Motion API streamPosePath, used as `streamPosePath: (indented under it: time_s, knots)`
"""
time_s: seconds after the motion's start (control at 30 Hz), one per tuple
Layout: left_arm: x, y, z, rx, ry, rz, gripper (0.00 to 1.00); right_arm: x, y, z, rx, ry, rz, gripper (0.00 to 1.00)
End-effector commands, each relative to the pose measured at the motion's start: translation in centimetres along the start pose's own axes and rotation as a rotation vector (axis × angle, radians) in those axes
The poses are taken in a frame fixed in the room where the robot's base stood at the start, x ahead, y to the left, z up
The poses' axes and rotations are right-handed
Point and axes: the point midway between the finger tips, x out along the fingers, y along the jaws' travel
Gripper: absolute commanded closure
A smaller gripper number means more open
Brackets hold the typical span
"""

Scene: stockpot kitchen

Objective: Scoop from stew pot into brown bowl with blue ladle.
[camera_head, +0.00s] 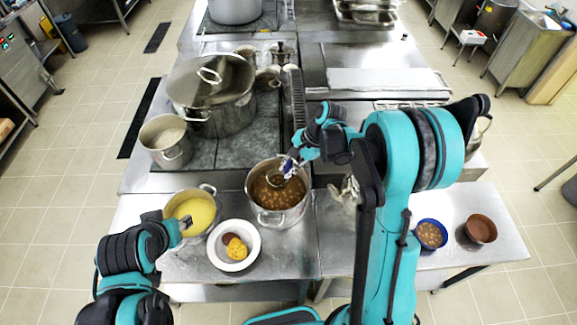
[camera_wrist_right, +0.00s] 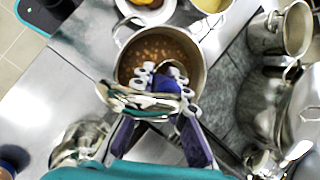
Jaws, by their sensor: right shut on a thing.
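The stew pot (camera_head: 254,203), a steel pot of brown stew with pale chunks, stands on the front counter; it also shows in the right wrist view (camera_wrist_right: 188,47). My right gripper (camera_head: 290,164) is shut on the blue ladle (camera_wrist_right: 172,71) over the pot's far side. The ladle's head is at or just above the stew; its exact depth is unclear. The brown bowl (camera_head: 481,229) sits at the counter's right end and looks empty. My left gripper (camera_head: 181,229) is by the pot of yellow soup; its fingers are too small to read.
A white plate (camera_head: 216,256) with food lies left of the stew pot, near the yellow soup pot (camera_head: 170,211). A blue bowl (camera_head: 431,246) of stew sits beside the brown bowl. Large steel pots (camera_head: 222,118) stand on the stove behind. My right arm crosses the counter's middle.

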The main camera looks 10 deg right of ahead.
Motion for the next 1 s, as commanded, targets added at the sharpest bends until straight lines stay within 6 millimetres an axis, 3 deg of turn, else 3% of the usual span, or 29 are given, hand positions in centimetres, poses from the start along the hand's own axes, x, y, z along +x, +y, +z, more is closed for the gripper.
streamPosePath:
  time_s: [0.1,1.0]
  knots:
    - [1.5,0.0,1.1,0.000,0.000,0.000,0.60,1.6,0.4,-0.7,0.000,0.000,0.000,1.00]
    - [8.6,0.0,6.2,0.000,0.000,0.000,0.60,10.0,2.6,-4.3,0.000,0.000,0.000,1.00]
